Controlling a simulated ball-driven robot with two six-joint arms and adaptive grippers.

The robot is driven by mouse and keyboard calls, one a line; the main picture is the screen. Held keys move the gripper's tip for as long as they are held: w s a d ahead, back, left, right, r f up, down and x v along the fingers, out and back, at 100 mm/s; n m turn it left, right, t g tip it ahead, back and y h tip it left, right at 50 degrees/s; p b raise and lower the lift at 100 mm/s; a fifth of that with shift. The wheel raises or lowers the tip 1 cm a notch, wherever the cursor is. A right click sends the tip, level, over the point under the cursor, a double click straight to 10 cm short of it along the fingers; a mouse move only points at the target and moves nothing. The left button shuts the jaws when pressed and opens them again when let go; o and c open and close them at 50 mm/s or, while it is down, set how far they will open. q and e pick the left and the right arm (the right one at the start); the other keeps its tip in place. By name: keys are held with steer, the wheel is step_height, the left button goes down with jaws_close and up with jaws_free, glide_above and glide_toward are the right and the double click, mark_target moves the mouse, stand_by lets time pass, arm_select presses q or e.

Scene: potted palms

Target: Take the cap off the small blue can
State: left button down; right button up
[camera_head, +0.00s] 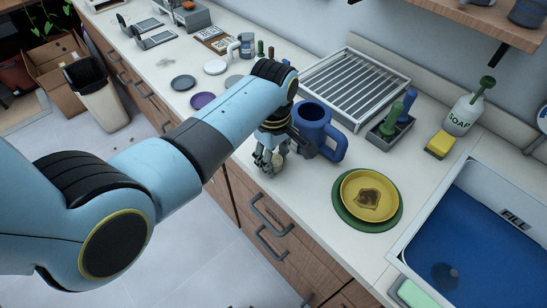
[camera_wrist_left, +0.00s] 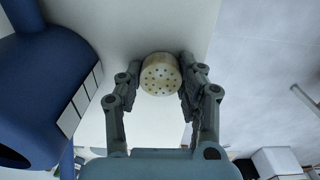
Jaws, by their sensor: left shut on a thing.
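My left gripper (camera_head: 268,162) is at the counter's front edge, shut on a small cream round piece (camera_head: 278,160). In the left wrist view this piece (camera_wrist_left: 160,76) has a flat top with many small dark holes, and a finger touches each side of it. I cannot tell from these frames whether it is a cap or what is beneath it. A dark blue mug-like vessel with a handle (camera_head: 313,122) stands just right of the gripper. It also shows at the left of the wrist view (camera_wrist_left: 40,95). No other small blue can is clearly visible. My right gripper is not in view.
A yellow plate on a green one (camera_head: 367,195) lies right of the vessel. Small plates, including a purple one (camera_head: 202,100), lie farther left. Front counter space left of the plates is clear.

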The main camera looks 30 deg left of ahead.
arm_select(q)
steer(key=shift+w+d+f, duration=0.1)
steer(key=shift+f, duration=0.05)
steer(key=c, duration=0.8)
jaws_free()
steer(key=shift+c, duration=0.2)
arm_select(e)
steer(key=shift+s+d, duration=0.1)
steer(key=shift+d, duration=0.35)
